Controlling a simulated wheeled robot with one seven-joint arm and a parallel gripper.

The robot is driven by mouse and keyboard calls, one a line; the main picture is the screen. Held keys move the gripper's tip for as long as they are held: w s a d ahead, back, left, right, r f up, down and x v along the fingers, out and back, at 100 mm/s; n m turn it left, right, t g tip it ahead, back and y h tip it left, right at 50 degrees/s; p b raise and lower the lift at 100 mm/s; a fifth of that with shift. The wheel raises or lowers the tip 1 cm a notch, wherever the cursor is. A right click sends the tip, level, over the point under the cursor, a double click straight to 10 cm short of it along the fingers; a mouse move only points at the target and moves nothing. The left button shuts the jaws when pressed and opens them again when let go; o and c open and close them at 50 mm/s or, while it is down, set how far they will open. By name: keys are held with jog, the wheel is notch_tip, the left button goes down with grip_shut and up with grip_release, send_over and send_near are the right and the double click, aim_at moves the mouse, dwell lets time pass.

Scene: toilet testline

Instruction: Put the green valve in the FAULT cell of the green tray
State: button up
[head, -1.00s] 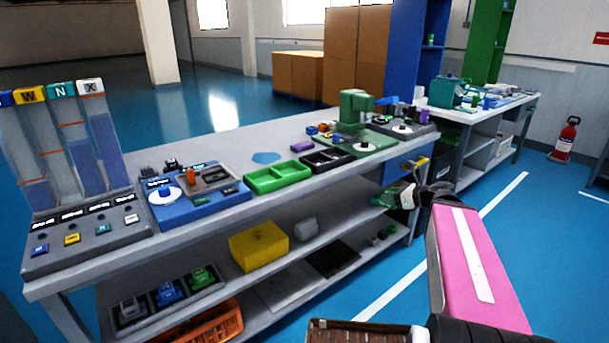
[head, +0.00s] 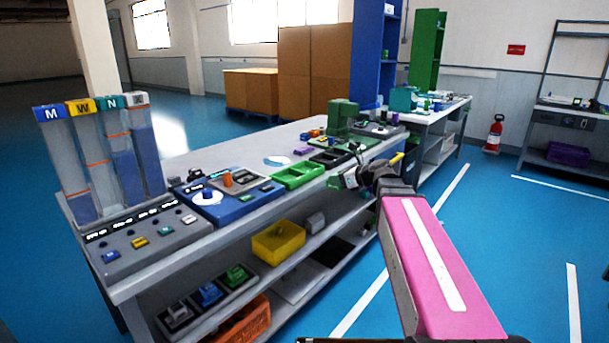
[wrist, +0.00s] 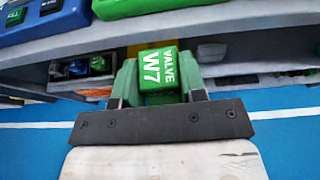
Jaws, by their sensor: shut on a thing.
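My gripper (head: 345,180) is shut on the green valve, in front of the bench's front edge in the head view. In the wrist view the valve (wrist: 160,70), a green block marked VALVE W7, sits between the two fingers of my gripper (wrist: 158,88). The green tray (head: 298,175) lies on the bench top, left of my gripper in the head view, with open cells. A green edge, seemingly the tray (wrist: 130,6), shows at the top of the wrist view. The valve is apart from the tray. Cell labels are not readable.
A blue station (head: 230,205) stands left of the tray and a black tray (head: 330,158) right of it. A green machine (head: 343,118) stands behind. The lower shelf holds a yellow bin (head: 278,242). Blue floor (head: 500,250) is open to the right.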

jog(key=w+a+r, duration=0.4)
jog(key=a+r, duration=0.6)
jog(key=a, duration=0.3)
jog(key=w+f, duration=0.2)
jog(key=w, duration=0.1)
jog(key=w+d+f, duration=0.1)
jog(key=w+f, duration=0.1)
jog(key=w, duration=0.2)
jog(key=w+f, duration=0.2)
jog(key=w, duration=0.2)
jog(key=shift+w+d+f, duration=0.25)
jog(key=shift+d+f, duration=0.05)
jog(key=shift+f, duration=2.1)
jog(key=shift+f, duration=0.1)
jog(key=o, duration=1)
